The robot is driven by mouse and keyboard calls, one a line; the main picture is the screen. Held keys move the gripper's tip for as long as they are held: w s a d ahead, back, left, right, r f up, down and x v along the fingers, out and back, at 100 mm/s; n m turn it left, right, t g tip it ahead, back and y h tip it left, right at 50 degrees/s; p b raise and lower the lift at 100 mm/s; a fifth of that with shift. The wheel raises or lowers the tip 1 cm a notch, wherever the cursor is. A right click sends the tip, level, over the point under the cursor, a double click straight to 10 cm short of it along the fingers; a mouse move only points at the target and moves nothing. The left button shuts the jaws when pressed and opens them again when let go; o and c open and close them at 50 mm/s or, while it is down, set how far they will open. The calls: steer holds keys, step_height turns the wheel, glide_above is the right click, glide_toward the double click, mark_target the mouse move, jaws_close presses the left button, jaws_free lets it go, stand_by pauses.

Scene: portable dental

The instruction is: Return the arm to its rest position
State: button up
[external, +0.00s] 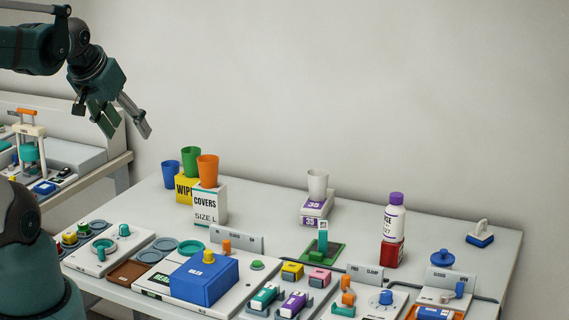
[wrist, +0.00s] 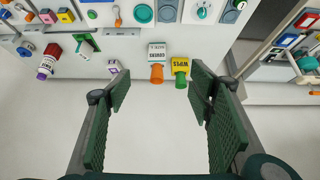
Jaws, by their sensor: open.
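My gripper (external: 124,122) is in the upper left of the external view, raised well above the table and clear of everything on it. Its two fingers are apart with nothing between them. In the wrist view my gripper (wrist: 160,115) also shows open and empty, with bare light surface between the fingers. My dark green arm comes in from the left edge of the external view.
The table (external: 270,210) holds a blue box (external: 204,280), a COVERS box (external: 210,204) with an orange cup (external: 208,170), and a purple-capped bottle (external: 394,216). A second bench (external: 75,155) stands at the left. The air right of my gripper is free.

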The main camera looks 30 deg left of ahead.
steer(key=shift+f+b, duration=1.5)
stand_by(0.3)
